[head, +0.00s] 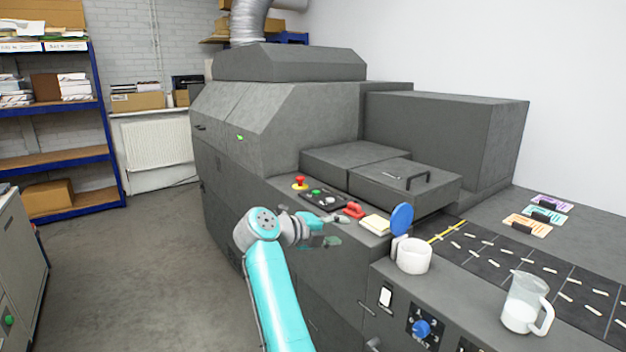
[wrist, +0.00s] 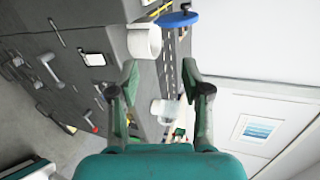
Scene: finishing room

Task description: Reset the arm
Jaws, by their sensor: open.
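My gripper (wrist: 160,82) is open in the wrist view, with its two fingers spread apart and nothing held between them. A white pot (wrist: 144,42), a blue disc (wrist: 178,19) and a clear jug (wrist: 165,108) show beyond the fingers, apart from them. In the head view my teal arm (head: 273,295) rises from the bottom and bends at a grey joint. Its end points right, in front of the machine's control panel (head: 325,198); the fingers are hard to make out there.
A large grey machine (head: 250,120) fills the middle. Floor (head: 130,265) at left is clear, between shelves and machine.

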